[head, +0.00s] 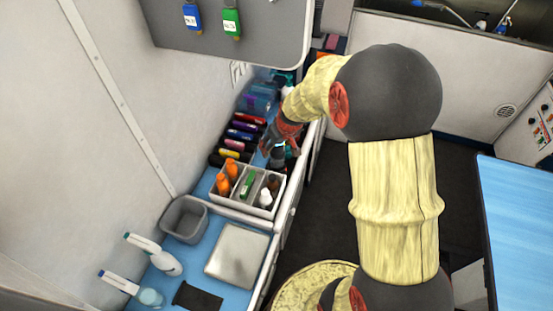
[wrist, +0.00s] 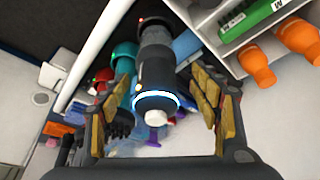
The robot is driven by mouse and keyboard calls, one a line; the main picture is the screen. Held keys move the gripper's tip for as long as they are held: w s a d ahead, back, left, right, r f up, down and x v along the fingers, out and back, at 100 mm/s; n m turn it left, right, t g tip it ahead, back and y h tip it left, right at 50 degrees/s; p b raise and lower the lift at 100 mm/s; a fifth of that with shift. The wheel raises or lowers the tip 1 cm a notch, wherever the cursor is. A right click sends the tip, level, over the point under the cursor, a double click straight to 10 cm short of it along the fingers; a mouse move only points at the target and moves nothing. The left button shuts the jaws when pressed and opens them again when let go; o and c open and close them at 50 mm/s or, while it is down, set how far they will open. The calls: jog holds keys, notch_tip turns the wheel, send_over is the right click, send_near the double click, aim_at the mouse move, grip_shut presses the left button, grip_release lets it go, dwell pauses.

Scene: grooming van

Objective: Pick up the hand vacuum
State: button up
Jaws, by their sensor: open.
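In the wrist view, a dark grey cylindrical device (wrist: 155,65) with a glowing pale-blue ring and a white end shows between my fingers; it looks like the hand vacuum, though I cannot be sure. My gripper (wrist: 162,100) is open, with one finger on each side of the device. I see no clear contact. In the head view, my gripper (head: 284,145) is low over the counter, beyond the divided caddy, and partly hides the things there. A dark piece (head: 277,157) shows just below it, possibly the same device.
A white divided caddy (head: 264,210) with orange bottles and a green-handled brush stands close by. A row of coloured cases (head: 238,138) lies along the wall. A teal device (wrist: 124,60) is close beside the grey one. A grey bin (head: 184,218) and metal tray (head: 238,254) are nearer.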

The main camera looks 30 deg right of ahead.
jog(key=b+x, duration=0.1)
jog(key=x, duration=0.4)
jog(key=shift+w+d+f, duration=0.1)
jog(key=shift+d+f, duration=0.05)
jog(key=shift+d, duration=0.05)
jog(key=c, duration=0.3)
jog(key=c, duration=0.9)
